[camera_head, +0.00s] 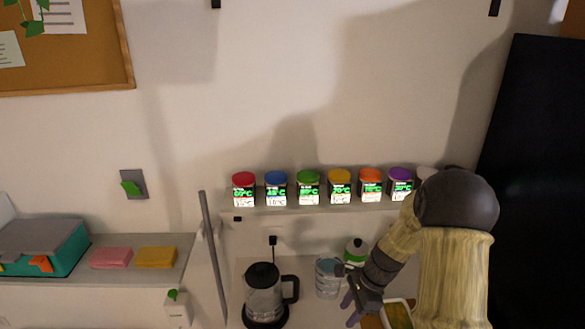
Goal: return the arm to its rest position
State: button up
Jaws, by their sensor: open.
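My arm reaches in from the lower right. My gripper (350,306) is at its lower end, small and dark, pointing down and left over the counter. It is open, with nothing seen between its fingers. A clear glass (327,279) stands just left of and behind the gripper; I cannot tell whether they touch. A row of several spice dispensers stands on the wall shelf (285,216), with red (243,188), blue (276,188), green (308,187), yellow (340,186), orange (370,184) and purple (400,184) lids. My arm hides the shelf's right end.
A dark-lidded glass pot (264,294) stands left of the glass. A green-and-white container (355,250) is behind my gripper. A grey pole (212,255) rises at left, and a tall black panel (535,180) stands at right.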

jog(key=s+a+r+n+t+h, duration=0.2)
jog(key=s+a+r+n+h, duration=0.1)
jog(key=s+r+n, duration=0.8)
jog(key=s+n+h, duration=0.1)
jog(key=s+n, duration=0.2)
jog(key=n, duration=0.3)
jog(key=shift+t, duration=0.4)
